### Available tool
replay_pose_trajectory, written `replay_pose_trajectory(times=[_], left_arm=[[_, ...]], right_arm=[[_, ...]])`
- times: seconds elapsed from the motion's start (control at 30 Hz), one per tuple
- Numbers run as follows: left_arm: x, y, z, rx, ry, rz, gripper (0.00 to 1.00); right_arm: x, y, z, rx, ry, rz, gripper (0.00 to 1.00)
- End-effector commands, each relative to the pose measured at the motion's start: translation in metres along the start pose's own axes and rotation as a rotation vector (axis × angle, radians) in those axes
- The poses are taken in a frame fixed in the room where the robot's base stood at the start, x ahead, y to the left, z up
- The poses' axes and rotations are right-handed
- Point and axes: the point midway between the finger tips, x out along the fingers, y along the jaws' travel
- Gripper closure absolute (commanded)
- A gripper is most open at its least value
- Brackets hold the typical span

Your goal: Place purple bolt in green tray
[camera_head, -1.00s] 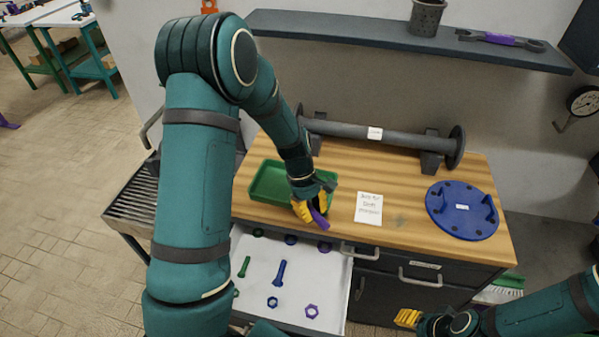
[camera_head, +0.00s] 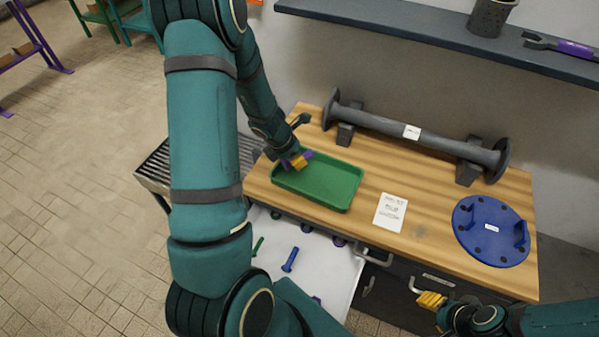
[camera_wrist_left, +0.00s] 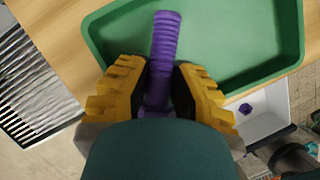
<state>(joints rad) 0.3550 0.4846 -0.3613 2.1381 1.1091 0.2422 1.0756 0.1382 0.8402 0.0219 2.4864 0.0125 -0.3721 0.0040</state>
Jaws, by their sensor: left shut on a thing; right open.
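The purple bolt (camera_wrist_left: 165,45) is held between the yellow fingers of my left gripper (camera_wrist_left: 158,95), its threaded end pointing up the picture in the left wrist view. In the head view the left gripper (camera_head: 296,162) is at the left part of the green tray (camera_head: 335,190), with a bit of purple showing beside the fingers. The gripper and bolt overlap the tray's left end; their height above its floor is hard to tell. The tray lies empty on the wooden bench top. My right gripper (camera_head: 431,301) is open and empty at the bench's front right.
An open white drawer (camera_head: 325,265) below the bench holds a blue bolt (camera_head: 290,260) and other small parts. A grey flanged pipe (camera_head: 415,133), a paper note (camera_head: 390,212) and a blue round flange (camera_head: 490,231) are on the bench. A shelf (camera_head: 400,22) runs above.

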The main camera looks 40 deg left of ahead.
Motion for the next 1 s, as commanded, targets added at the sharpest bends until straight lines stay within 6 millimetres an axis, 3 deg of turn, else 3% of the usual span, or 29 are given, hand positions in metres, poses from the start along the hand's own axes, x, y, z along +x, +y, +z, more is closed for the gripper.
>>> replay_pose_trajectory(times=[0.43,0.87,0.9,0.93,1.0], left_arm=[[0.041,0.000,-0.016,0.001,-0.002,0.000,1.00],[0.044,0.000,-0.017,0.004,-0.003,0.000,1.00],[0.044,0.000,-0.017,0.004,-0.002,-0.001,0.70],[0.044,0.000,-0.017,0.004,-0.002,-0.001,0.59],[0.044,0.000,-0.017,0.004,-0.002,0.000,0.54]], right_arm=[[0.030,0.010,0.005,-0.002,-0.004,0.005,0.53],[0.033,0.011,0.007,-0.003,-0.007,0.004,0.53],[0.032,0.011,0.007,-0.003,-0.007,0.004,0.53],[0.032,0.011,0.007,-0.003,-0.007,0.004,0.53],[0.032,0.011,0.007,-0.003,-0.007,0.004,0.53]])
